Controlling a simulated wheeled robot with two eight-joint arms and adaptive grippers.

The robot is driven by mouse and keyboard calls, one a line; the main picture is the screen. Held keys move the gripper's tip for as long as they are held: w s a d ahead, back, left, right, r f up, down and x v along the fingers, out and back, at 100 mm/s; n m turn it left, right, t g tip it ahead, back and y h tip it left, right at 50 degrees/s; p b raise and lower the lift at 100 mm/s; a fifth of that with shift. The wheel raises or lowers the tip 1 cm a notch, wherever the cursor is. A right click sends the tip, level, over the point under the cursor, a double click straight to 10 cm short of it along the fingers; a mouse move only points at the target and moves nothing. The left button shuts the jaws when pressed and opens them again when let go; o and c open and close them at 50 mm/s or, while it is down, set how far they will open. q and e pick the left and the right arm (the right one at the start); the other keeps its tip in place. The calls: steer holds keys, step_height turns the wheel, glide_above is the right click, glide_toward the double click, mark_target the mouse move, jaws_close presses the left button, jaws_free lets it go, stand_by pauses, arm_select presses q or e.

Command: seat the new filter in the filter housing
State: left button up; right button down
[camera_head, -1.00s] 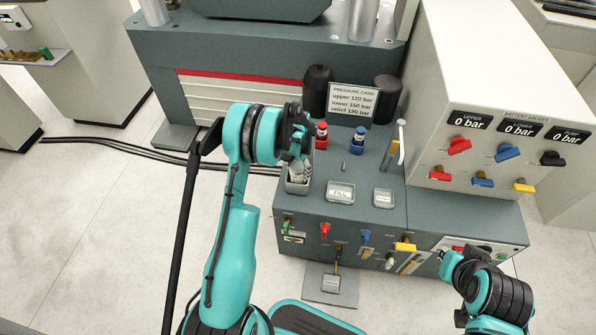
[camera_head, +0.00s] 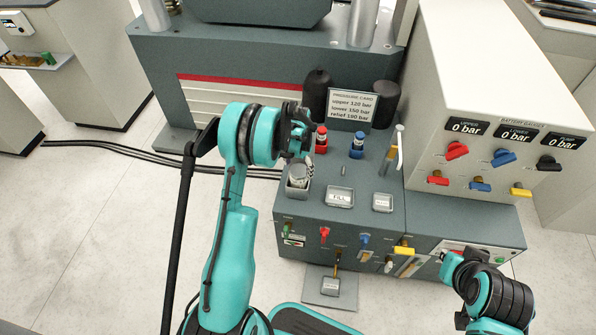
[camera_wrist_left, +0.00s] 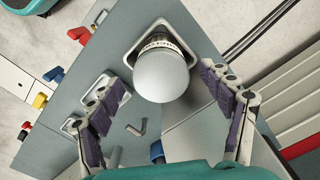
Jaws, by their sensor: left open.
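Trays marked FILL (camera_head: 340,197) and a smaller tray (camera_head: 382,203) lie right of the housing. Red (camera_head: 321,140) and blue (camera_head: 357,146) fittings stand behind, near the pressure card (camera_head: 352,105). A white-handled lever (camera_head: 397,140) rises at the right. Coloured valves line the front.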

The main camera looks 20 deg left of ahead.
arm_select(q)
step_height(320, 180, up, 8)
steer(key=p, duration=0.2)
steer(key=shift+f+p, duration=0.1)
steer(key=shift+p, duration=0.2)
steer(key=s+d+r+n+t, duration=0.1)
steer(key=s+d+r+t, duration=0.15)
steer(key=s+r, duration=0.45)
steer(key=s+d+r+n+t, duration=0.1)
steer(key=s+d+r, duration=0.25)
steer(key=r, duration=0.75)
steer(key=s+d+r+t, duration=0.1)
steer(key=s+d+t, duration=0.1)
steer(key=s, duration=0.5)
steer(key=s+d+r+n+t, duration=0.1)
steer(key=s+d, duration=0.3)
steer(key=s, duration=0.4)
steer(key=shift+s+t, duration=0.15)
steer(key=shift+t, duration=0.2)
